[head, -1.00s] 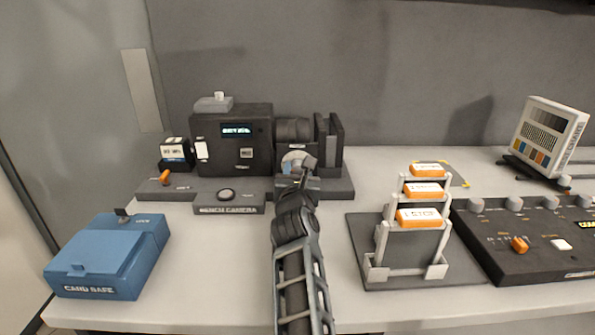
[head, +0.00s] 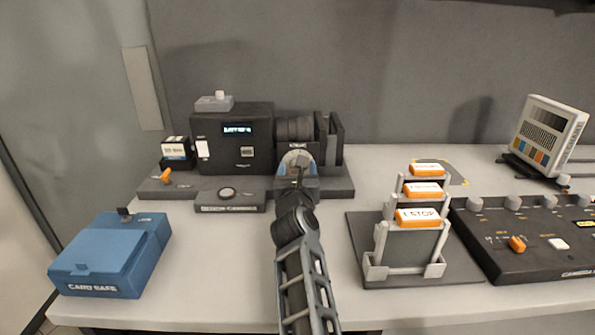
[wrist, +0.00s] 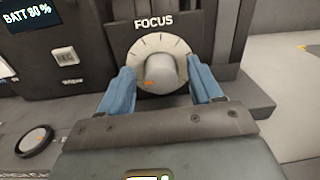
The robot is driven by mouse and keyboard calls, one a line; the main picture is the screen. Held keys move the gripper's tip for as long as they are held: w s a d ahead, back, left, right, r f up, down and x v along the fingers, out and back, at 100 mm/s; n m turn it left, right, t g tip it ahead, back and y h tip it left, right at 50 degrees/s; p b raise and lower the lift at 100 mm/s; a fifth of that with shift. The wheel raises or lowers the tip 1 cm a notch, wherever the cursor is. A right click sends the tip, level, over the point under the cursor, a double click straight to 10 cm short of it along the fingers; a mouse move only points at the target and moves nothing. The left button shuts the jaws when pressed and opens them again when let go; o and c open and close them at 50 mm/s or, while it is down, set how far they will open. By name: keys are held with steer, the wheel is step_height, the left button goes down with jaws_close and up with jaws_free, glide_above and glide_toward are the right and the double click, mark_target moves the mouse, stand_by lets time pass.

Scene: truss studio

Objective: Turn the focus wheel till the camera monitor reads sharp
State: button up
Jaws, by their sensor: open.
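The black bench camera (head: 222,150) stands at the back of the table with its lens (head: 293,129) to the right. Its small monitor (head: 237,129) is lit; in the wrist view the monitor (wrist: 25,12) reads BATT 80 %. The focus wheel (wrist: 155,68) is a pale dial with a grey knob and an orange mark, under the word FOCUS. My gripper (wrist: 162,88) is open, one blue finger on each side of the knob, in front of the dial. I cannot tell whether the fingers touch it. In the head view my gripper (head: 297,168) covers part of the wheel.
A blue card safe (head: 110,255) stands at the front left. A rack (head: 408,250) with orange-edged cards stands right of my arm. A control desk (head: 530,240) and a test chart (head: 548,135) are at the right. A round button (head: 228,194) sits on the camera's base.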

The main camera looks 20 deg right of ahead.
steer(key=shift+v, duration=3.9)
steer(key=shift+a, duration=0.1)
